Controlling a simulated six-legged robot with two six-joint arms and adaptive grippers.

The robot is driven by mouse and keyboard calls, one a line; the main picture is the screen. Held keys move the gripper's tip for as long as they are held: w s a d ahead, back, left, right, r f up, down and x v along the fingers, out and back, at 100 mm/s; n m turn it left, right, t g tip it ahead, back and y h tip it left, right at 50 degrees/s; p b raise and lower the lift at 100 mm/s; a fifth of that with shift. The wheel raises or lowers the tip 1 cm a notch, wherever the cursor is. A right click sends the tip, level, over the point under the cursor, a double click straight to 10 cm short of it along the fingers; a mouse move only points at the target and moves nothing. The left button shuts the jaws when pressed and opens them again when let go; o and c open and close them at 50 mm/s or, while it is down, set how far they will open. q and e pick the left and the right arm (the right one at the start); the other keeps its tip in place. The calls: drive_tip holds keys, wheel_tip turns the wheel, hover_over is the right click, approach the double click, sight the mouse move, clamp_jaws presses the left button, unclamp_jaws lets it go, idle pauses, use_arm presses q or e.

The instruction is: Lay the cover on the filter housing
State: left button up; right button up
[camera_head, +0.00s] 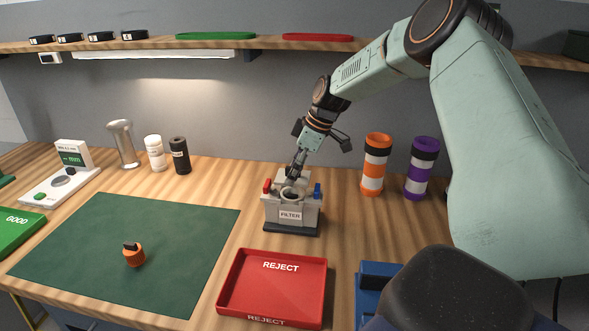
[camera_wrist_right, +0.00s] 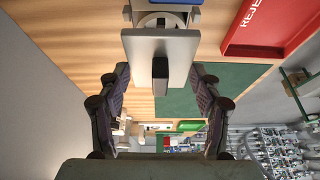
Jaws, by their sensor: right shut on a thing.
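The filter housing (camera_head: 291,214) is a grey box labelled FILTER on a dark base, with a round opening on top, a red fitting at its left and a blue one at its right. My right gripper (camera_head: 296,168) is just above and behind this opening. My left gripper is not in view.
A red REJECT tray (camera_head: 272,284) lies in front of the housing. A green mat (camera_head: 125,235) with an orange part (camera_head: 134,256) is at left. Orange (camera_head: 375,165) and purple (camera_head: 421,168) striped cylinders stand at right. Bare bench lies between the housing and the cylinders.

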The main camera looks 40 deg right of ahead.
sight(299, 177)
drive_tip(key=shift+s+d+f, duration=0.2)
drive_tip(key=shift+d+f, duration=0.05)
drive_tip(key=shift+f, duration=0.05)
drive_tip(key=shift+w+a+f+b, duration=0.15)
drive_tip(key=shift+a+f+b, duration=0.15)
drive_tip(key=shift+b, duration=0.15)
drive_tip(key=shift+d+f, duration=0.25)
drive_tip(key=shift+f, duration=0.15)
drive_tip(key=shift+a+f+b, duration=0.15)
drive_tip(key=shift+f+b, duration=0.1)
drive_tip(key=shift+b, duration=0.2)
drive_tip(key=shift+f, duration=0.35)
drive_tip(key=shift+f+b, duration=0.35)
drive_tip(key=shift+b, duration=0.2)
drive_tip(key=o, duration=1.3)
